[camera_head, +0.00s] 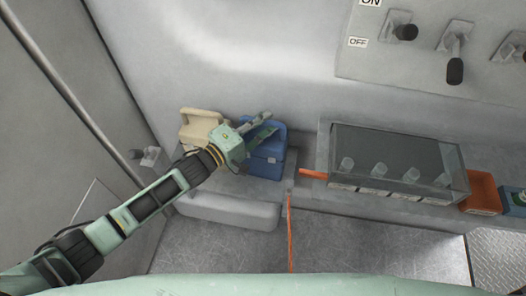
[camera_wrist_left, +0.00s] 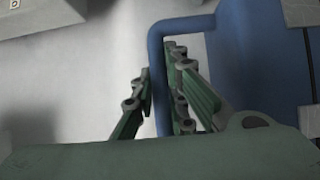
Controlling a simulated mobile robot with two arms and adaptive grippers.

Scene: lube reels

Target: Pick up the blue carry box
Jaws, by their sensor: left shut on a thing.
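The blue carry box (camera_head: 266,152) stands on a grey ledge (camera_head: 233,205) in the head view, beside a beige box. My left gripper (camera_head: 262,124) reaches over its top from the left and hides part of it. In the left wrist view the blue carry box (camera_wrist_left: 262,50) fills the right side, and its blue handle bar (camera_wrist_left: 157,85) runs between the green fingers of my left gripper (camera_wrist_left: 160,100). The gripper is shut on this handle. My right gripper is not in view.
The beige box (camera_head: 200,125) stands close on the left of the blue one. A glass-topped case (camera_head: 395,160) and an orange tray (camera_head: 480,190) lie to the right. An orange bar (camera_head: 291,235) stands in front. A switch panel (camera_head: 430,50) is on the wall above right.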

